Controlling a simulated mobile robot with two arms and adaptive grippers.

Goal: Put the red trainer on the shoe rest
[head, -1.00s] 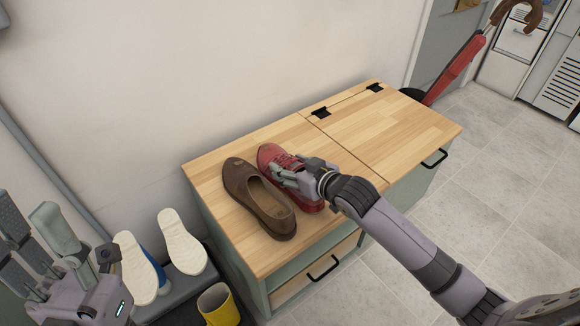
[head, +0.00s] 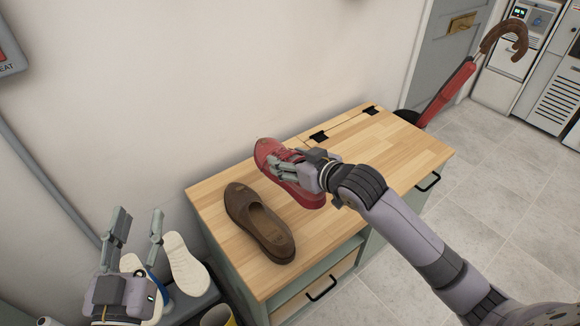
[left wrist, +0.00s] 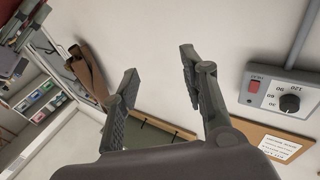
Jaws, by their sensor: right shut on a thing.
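The red trainer (head: 266,154) is in my right gripper (head: 284,172) in the head view. The gripper is shut on its upper, and the trainer appears raised a little above the wooden cabinet top, its toe towards the wall.
The wooden-topped cabinet (head: 390,150) stands against the wall, its right part bare. A red umbrella (head: 447,95) leans beyond it. A control box (left wrist: 285,92) is on the wall in the left wrist view.

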